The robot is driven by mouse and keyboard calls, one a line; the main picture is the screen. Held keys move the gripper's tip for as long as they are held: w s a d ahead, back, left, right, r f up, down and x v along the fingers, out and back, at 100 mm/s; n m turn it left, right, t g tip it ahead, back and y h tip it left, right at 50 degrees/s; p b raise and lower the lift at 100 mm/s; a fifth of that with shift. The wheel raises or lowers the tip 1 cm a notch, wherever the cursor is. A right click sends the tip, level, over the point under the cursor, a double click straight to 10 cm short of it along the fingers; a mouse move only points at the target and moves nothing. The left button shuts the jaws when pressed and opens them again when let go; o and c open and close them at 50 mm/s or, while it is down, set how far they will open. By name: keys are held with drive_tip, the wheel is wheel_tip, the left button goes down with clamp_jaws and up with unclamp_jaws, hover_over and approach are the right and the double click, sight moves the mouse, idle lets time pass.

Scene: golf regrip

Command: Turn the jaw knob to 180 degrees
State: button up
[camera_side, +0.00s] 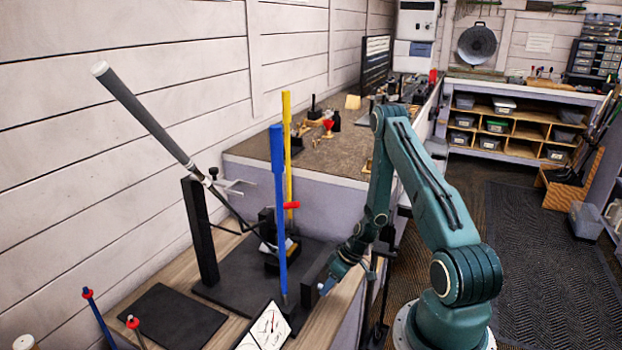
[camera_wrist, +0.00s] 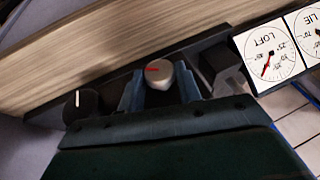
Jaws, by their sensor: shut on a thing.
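A pale grey knob (camera_wrist: 159,76) with a red mark stands between the two blue fingers of my gripper (camera_wrist: 160,88) in the wrist view. The fingers are shut on its sides. The red mark lies on the knob's top, towards its left side in that view. I take this as the jaw knob; no label on it can be read. In the side view my gripper (camera_side: 326,287) is low at the near right edge of the black machine base (camera_side: 236,290), and the knob cannot be made out there.
A black knob (camera_wrist: 80,105) with a white mark sits left of my gripper. A dial card (camera_side: 268,330) marked LOFT and LIE is close by. Tall blue (camera_side: 278,200) and yellow (camera_side: 287,150) rods and a tilted golf club (camera_side: 145,115) rise over the base.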

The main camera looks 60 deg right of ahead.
drive_tip(key=shift+d+f+m+y, duration=0.1)
drive_tip(key=shift+d+m+y, duration=0.05)
drive_tip(key=shift+y, duration=0.5)
drive_tip(key=shift+d+f+m+y, duration=0.1)
drive_tip(key=shift+m+y, duration=0.05)
drive_tip(key=shift+y, duration=0.5)
drive_tip(key=o, duration=1)
drive_tip(key=shift+c, duration=0.2)
drive_tip(key=shift+r, duration=0.1)
drive_tip(key=shift+d+r, duration=0.1)
drive_tip(key=shift+s+d+r, duration=0.3)
drive_tip(key=shift+r, duration=0.2)
wheel_tip(320, 180, up, 8)
drive_tip(key=shift+s+d, duration=0.3)
